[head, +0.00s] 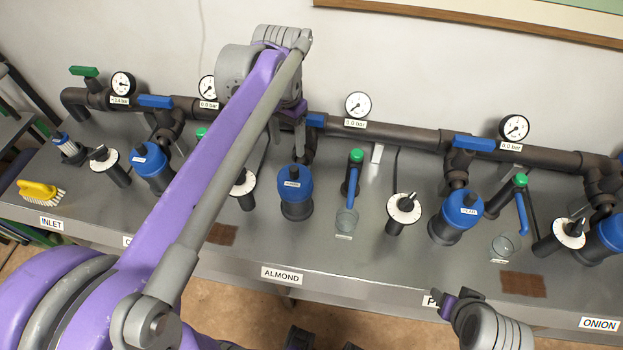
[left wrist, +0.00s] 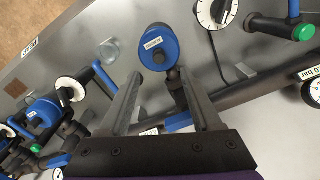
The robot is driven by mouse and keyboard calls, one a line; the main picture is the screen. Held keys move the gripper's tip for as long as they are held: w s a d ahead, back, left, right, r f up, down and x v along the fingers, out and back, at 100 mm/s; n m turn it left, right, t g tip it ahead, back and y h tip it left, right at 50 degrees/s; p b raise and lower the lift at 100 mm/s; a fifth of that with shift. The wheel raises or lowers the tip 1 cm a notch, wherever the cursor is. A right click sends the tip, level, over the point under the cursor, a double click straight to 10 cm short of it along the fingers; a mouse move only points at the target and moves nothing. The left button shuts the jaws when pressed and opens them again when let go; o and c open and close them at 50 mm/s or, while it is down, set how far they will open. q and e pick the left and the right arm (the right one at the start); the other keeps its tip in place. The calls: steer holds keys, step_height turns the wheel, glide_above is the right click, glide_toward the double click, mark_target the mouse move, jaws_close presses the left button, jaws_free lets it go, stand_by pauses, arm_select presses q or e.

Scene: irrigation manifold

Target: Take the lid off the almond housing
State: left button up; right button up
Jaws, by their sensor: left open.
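The almond housing (head: 297,208) stands behind the ALMOND label (head: 282,274) in the head view. It is a dark body with a blue lid (head: 292,183) that has a black knob on top. The lid is on it. In the left wrist view the blue lid (left wrist: 158,45) shows just beyond the fingertips, between their lines. My left gripper (head: 290,125) is above and behind the housing, partly hidden by my arm. In the left wrist view its two fingers (left wrist: 159,78) are apart with nothing held. My right gripper (head: 450,303) is at the bottom right, its fingers unclear.
A dark pipe (head: 400,134) with blue-handled valves and gauges (head: 358,105) runs behind the housings. A green-topped tap (head: 355,157) and a glass cup (head: 346,222) stand right of the almond housing. Another blue housing (head: 456,216) is farther right. A yellow brush (head: 38,190) lies far left.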

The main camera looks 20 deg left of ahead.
arm_select(q)
glide_above(294, 169)
steer(key=f, duration=0.5)
steer(key=shift+s+a, duration=0.4)
steer(key=f, duration=0.3)
steer(key=w+f, duration=0.1)
steer(key=shift+d+f, duration=0.35)
steer(key=shift+f, duration=0.55)
jaws_close()
